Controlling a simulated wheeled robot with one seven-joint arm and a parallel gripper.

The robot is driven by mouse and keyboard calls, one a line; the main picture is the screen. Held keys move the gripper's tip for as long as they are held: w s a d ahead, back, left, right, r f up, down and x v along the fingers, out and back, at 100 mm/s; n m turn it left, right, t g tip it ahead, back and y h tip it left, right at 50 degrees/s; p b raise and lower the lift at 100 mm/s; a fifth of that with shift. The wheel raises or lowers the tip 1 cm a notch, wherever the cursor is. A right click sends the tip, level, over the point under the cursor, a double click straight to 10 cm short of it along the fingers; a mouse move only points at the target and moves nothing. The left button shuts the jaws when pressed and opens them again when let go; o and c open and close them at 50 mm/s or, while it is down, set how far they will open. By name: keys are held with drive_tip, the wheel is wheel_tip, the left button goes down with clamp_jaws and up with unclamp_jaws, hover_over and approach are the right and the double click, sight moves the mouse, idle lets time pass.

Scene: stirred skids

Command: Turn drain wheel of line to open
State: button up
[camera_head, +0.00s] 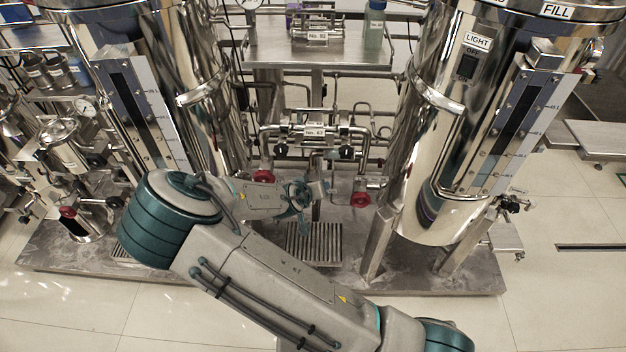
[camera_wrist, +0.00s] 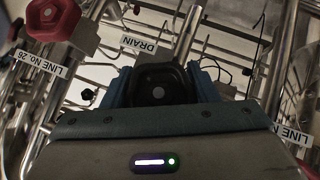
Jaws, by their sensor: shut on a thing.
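A white DRAIN label (camera_wrist: 138,43) shows upside down just beyond the wheel. In the head view my gripper (camera_head: 318,190) reaches low between the two steel tanks, above the floor grate. The held wheel cannot be made out there. How far the wheel is turned cannot be told.
Red handwheels (camera_head: 263,177) and (camera_head: 360,199) flank my gripper; a red one (camera_wrist: 52,18) is close in the wrist view by a LINE No. 26 label (camera_wrist: 42,62). Pipes with black knobs (camera_head: 346,152) run behind. The right tank (camera_head: 430,130) stands close.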

drive_tip(key=shift+r+n+h+p, duration=0.1)
drive_tip(key=shift+n+h+p, duration=0.4)
drive_tip(key=shift+h, duration=0.3)
drive_tip(key=shift+d+n+t+h+b, duration=0.1)
drive_tip(key=shift+n+t+h+b, duration=0.3)
drive_tip(key=shift+h, duration=0.5)
drive_tip(key=n+h+b, duration=0.1)
drive_tip(key=h+b, duration=0.1)
drive_tip(key=shift+n+b, duration=0.35)
drive_tip(key=shift+n, duration=0.05)
drive_tip(key=shift+d+r+n+t+h+b, duration=0.15)
drive_tip(key=shift+n+t+h+b, duration=0.2)
drive_tip(key=shift+h+b, duration=0.2)
drive_tip(key=shift+d+r+n+t+h+b, duration=0.1)
drive_tip(key=shift+n+t+h+b, duration=0.15)
drive_tip(key=shift+n+h+b, duration=0.25)
drive_tip(key=o, duration=1)
drive_tip(key=shift+c, duration=0.2)
